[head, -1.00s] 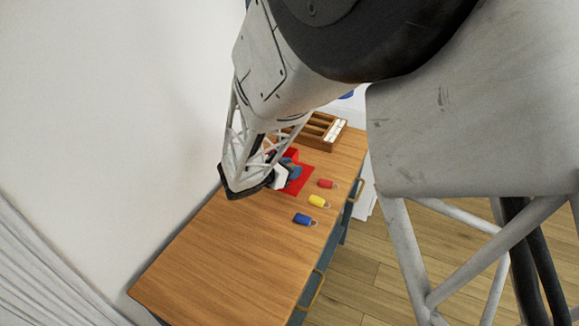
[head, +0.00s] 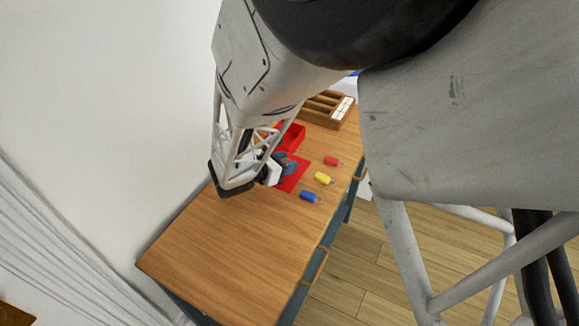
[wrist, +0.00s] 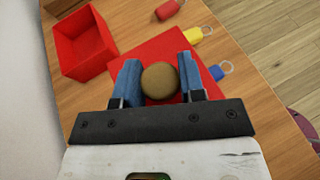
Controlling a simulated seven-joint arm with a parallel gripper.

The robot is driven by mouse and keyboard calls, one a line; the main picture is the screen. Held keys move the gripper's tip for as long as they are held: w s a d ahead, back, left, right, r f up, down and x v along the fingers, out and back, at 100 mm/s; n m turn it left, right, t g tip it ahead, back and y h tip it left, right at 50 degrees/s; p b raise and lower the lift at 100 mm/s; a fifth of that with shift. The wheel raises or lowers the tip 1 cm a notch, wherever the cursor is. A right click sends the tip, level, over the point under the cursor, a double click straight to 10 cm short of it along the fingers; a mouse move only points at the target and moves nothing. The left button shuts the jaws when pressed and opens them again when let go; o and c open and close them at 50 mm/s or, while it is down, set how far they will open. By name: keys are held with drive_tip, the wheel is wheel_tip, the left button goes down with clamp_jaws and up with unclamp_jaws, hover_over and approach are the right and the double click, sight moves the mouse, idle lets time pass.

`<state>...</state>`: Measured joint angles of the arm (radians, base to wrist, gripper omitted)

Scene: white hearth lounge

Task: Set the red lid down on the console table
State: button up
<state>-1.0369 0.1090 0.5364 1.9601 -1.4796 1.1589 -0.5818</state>
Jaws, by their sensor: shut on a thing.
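The red lid (wrist: 150,52) is a flat square plate with a round brown knob (wrist: 160,80). My gripper (wrist: 161,78) is shut on the knob, with a blue finger pad on each side. In the head view the lid (head: 295,176) is low over the wooden top of the console table (head: 245,235), beside the key tags. I cannot tell whether its underside touches the wood. My gripper hides part of the lid in both views.
An open red box (wrist: 83,48) stands close beside the lid. Red (head: 333,161), yellow (head: 324,178) and blue (head: 310,197) key tags line the lid's other side. A wooden compartment tray (head: 327,108) stands farther back. The near tabletop is clear; a wall borders the left.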

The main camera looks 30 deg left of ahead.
sight(276, 187)
drive_tip(key=s, duration=0.2)
drive_tip(key=s+f, duration=0.1)
drive_tip(key=s, duration=0.2)
drive_tip(key=s+f, duration=0.1)
drive_tip(key=s, duration=0.2)
drive_tip(key=shift+d+f, duration=0.2)
drive_tip(key=shift+d, duration=0.1)
drive_tip(key=shift+a, duration=0.1)
drive_tip(key=w+a, duration=0.3)
drive_tip(key=w+a+f, duration=0.1)
drive_tip(key=w+a, duration=0.2)
drive_tip(key=a, duration=0.1)
drive_tip(key=w+a, duration=0.3)
drive_tip(key=a, duration=0.1)
drive_tip(key=shift+w+a+f, duration=0.1)
drive_tip(key=shift+w+f, duration=0.1)
drive_tip(key=shift+w, duration=0.2)
drive_tip(key=shift+w+a, duration=0.15)
drive_tip(key=shift+a, duration=0.05)
drive_tip(key=shift+w+a+f, duration=0.15)
drive_tip(key=shift+f, duration=1.65)
drive_tip(key=shift+f, duration=0.1)
